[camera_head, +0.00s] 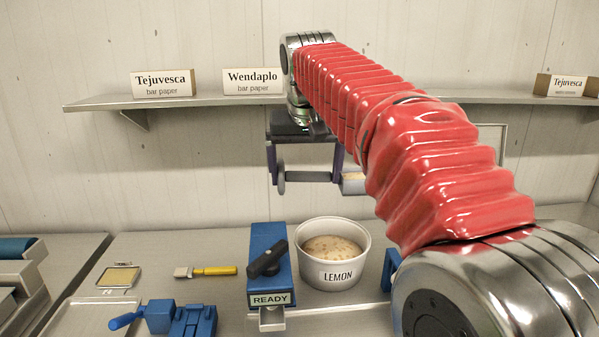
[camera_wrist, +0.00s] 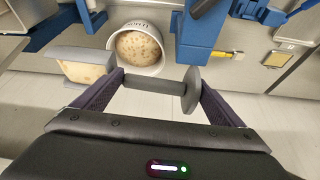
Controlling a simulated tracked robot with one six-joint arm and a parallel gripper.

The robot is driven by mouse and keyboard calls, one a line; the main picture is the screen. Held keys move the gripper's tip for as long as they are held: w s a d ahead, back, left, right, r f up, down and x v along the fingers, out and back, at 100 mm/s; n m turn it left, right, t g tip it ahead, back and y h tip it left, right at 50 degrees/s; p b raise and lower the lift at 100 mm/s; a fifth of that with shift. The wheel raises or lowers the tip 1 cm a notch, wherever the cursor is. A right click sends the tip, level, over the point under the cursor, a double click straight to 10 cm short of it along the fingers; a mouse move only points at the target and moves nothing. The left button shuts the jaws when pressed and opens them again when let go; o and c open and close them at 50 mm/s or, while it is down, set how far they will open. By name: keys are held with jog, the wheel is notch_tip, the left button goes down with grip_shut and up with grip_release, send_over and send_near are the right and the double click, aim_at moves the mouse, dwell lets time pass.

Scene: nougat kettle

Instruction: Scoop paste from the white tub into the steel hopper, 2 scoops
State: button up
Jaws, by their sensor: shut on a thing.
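My gripper (camera_head: 305,175) is shut on a grey scoop (camera_head: 353,184), raised above the counter near the back wall. In the wrist view, the fingers (camera_wrist: 155,84) hold the scoop's bar-shaped handle, with a round disc at one end. The scoop's bowl (camera_wrist: 72,53), at left, holds beige speckled paste. The white tub (camera_head: 360,270), labelled LEMON, stands on the counter below and holds similar paste (camera_head: 333,247); it also shows in the wrist view (camera_wrist: 158,68). I cannot make out a steel hopper for certain in either view; my arm hides the right side.
A blue device with a black handle (camera_head: 267,262) and a READY sign stands left of the tub. A yellow-handled brush (camera_head: 212,270), a small blue clamp (camera_head: 180,318) and a framed pad (camera_head: 119,276) lie farther left. A shelf (camera_head: 215,101) with paper boxes runs behind.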

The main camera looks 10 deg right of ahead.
jog(key=s+d+r, duration=0.1)
jog(key=s, duration=0.5)
jog(key=shift+s+n, duration=0.3)
jog(key=shift+n, duration=0.1)
jog(key=shift+s, duration=0.15)
